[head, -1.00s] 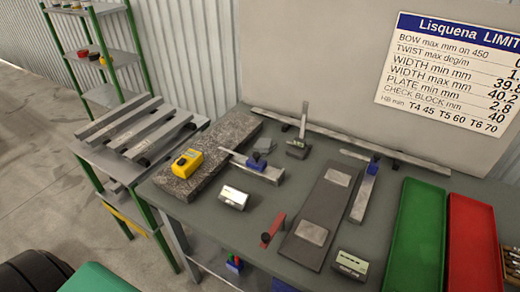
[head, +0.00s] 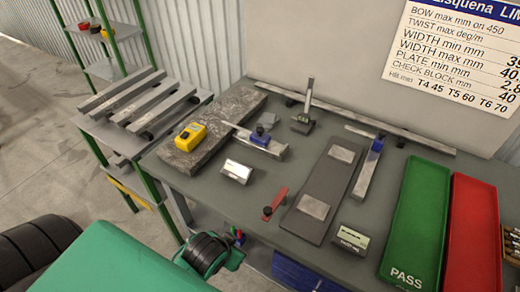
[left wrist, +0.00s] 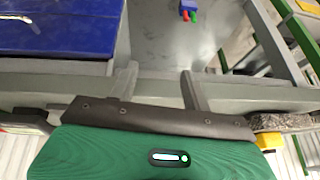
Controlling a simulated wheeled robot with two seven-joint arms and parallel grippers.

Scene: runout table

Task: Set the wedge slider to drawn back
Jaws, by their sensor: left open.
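The other blue slider (head: 377,144) is at the far end of a long flat bar (head: 366,176). I cannot tell from the pictures which is the wedge slider, or how far it is drawn. My left gripper (left wrist: 158,88) is open and empty in the left wrist view, its two grey fingers apart near the table's edge. In the head view only my green left arm shows clearly, low in front of the table. My right gripper is not in view.
A granite slab (head: 190,150) carries a yellow device (head: 190,136). A red piece with a black knob (head: 274,203), a dark plate (head: 326,195) and small grey boxes lie nearby. Green (head: 418,215) and red (head: 473,225) trays are at right. A blue drawer unit (left wrist: 55,30) is below.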

